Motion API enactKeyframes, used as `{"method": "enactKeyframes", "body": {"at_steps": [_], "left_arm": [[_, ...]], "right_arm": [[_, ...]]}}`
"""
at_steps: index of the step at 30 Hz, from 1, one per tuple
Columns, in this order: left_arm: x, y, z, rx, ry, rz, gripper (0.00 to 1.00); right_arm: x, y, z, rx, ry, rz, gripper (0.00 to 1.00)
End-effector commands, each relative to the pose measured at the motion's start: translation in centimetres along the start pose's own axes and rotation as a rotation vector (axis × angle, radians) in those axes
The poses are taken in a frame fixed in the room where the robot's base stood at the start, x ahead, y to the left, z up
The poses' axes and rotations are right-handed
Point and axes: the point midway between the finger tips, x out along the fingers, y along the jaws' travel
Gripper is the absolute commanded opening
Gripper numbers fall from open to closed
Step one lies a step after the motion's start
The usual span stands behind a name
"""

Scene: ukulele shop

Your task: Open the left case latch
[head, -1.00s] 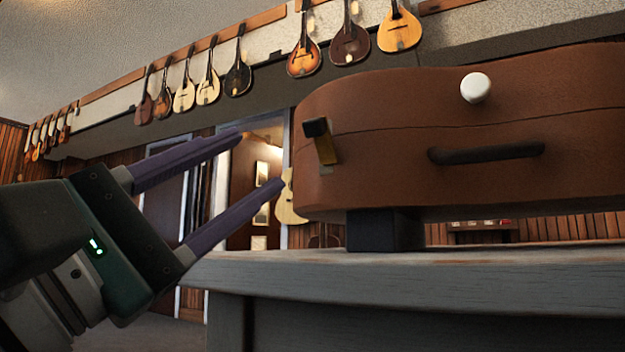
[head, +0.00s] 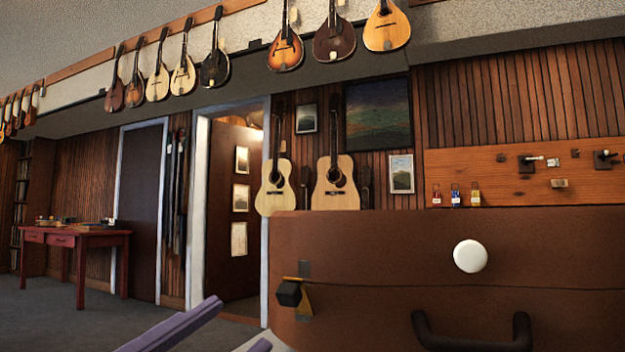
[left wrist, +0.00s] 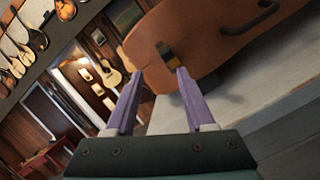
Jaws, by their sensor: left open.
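The brown case (head: 380,245) fills the lower right of the head view. Its left latch (head: 291,294), a black knob on a brass-coloured strip, is on the front face near the left end. My left gripper (head: 240,322) is open and empty, low and left of the latch in the head view; only its purple fingers show there. In the left wrist view the latch (left wrist: 166,54) lies beyond and between the fingertips of my left gripper (left wrist: 158,73), apart from them. The case (left wrist: 200,35) also shows there. My right gripper is not in view.
A round white knob (head: 470,256) and a dark handle (head: 472,335) are on the case front, right of the latch. The grey table top (left wrist: 250,100) shows under the case in the left wrist view. A red desk (head: 75,242) stands far left.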

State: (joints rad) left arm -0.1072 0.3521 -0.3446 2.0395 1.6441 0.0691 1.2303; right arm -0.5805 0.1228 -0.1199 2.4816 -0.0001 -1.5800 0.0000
Motion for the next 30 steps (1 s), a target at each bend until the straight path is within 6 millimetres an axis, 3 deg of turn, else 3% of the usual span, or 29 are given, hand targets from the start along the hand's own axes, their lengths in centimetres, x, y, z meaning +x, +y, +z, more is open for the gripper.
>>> {"method": "enactKeyframes", "body": {"at_steps": [1, 3, 9, 17, 30], "left_arm": [[0.5, 1.2, 2.4, -0.049, 0.043, -0.014, 0.54], [0.2, 1.1, 2.9, -0.113, 0.097, -0.03, 0.54], [-0.8, 0.4, 3.5, -0.238, 0.209, -0.057, 0.54], [-0.4, -0.3, 2.9, -0.276, 0.242, -0.062, 0.54], [6.7, -1.1, 1.1, -0.274, 0.24, -0.063, 0.54]], "right_arm": [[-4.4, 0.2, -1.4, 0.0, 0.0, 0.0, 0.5], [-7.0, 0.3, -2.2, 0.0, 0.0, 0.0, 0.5], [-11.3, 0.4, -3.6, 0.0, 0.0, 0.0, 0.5], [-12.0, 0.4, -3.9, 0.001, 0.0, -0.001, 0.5], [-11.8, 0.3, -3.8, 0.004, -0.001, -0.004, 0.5]]}}
